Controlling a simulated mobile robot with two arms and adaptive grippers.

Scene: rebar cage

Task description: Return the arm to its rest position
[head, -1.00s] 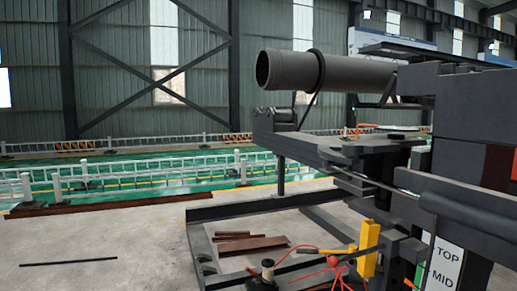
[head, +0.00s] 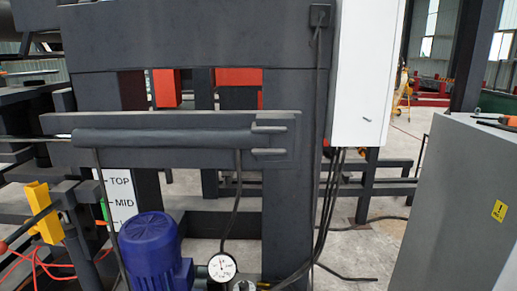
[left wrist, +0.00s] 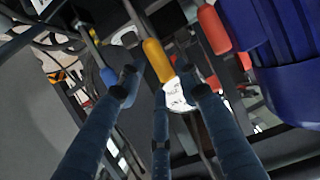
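My left gripper (left wrist: 158,88) shows in the left wrist view with its dark fingers spread apart and nothing held between them. Beyond the fingertips are levers with a yellow grip (left wrist: 157,60), a red grip (left wrist: 214,30) and a blue grip (left wrist: 108,76). A white round gauge (left wrist: 176,95) shows behind the fingers, partly hidden by them. Neither arm nor gripper appears in the head view. My right gripper is in no frame.
A dark steel machine frame (head: 190,40) fills the head view. A blue motor (head: 150,245) and a pressure gauge (head: 222,267) stand low in front. A white box (head: 362,75) hangs at right, with a grey cabinet (head: 455,200) further right. Cables hang between them.

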